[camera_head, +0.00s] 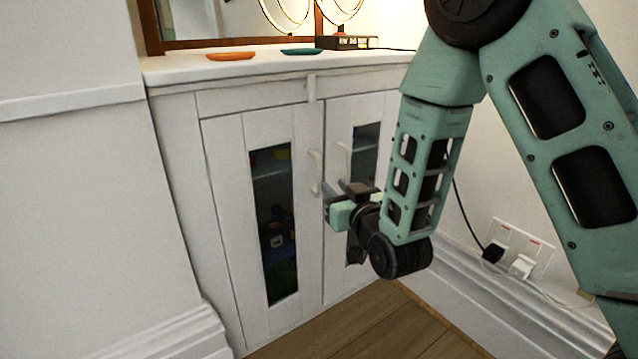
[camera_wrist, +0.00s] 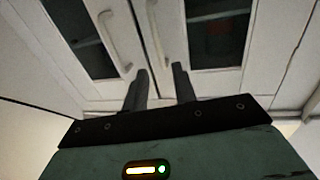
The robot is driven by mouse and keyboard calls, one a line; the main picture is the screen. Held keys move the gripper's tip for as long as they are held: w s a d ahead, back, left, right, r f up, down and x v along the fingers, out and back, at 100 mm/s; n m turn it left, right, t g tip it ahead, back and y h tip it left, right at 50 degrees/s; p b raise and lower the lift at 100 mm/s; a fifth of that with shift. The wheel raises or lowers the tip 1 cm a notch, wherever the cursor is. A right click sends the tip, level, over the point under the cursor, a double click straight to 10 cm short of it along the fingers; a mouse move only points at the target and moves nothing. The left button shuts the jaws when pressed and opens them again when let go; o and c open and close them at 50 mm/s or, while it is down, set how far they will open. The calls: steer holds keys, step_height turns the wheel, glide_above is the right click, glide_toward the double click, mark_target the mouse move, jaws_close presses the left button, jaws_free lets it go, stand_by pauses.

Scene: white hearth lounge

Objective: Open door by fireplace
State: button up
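The white cabinet (camera_head: 212,180) has two doors with narrow glass panes. The left door (camera_head: 222,165) and the right door (camera_head: 375,115) both look shut. A pale curved handle (camera_head: 316,173) is on the left door and another handle (camera_head: 342,158) is on the right door, near the middle seam. My gripper (camera_head: 338,190) is in front of the doors, near the lower ends of the handles. In the wrist view my gripper's two fingers (camera_wrist: 159,78) are apart, with the end of one handle (camera_wrist: 161,35) just ahead between their tips. I cannot tell whether they touch it.
On the cabinet top lie an orange dish (camera_head: 230,56), a teal dish (camera_head: 300,51) and a dark box-like device (camera_head: 346,42). A white wall ledge (camera_head: 75,103) is at the left. Sockets with plugs and cables (camera_head: 515,248) are at the lower right. Wooden floor (camera_head: 375,325) in front is clear.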

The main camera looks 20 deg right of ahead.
mark_target(320, 171)
steer(key=w, duration=0.3)
steer(key=w+b, duration=0.1)
steer(key=w, duration=0.2)
steer(key=w+a+b, duration=0.1)
steer(key=w, duration=0.2)
steer(key=shift+w, duration=0.4)
steer(key=shift+r, duration=0.1)
steer(key=shift+s, duration=0.1)
jaws_close()
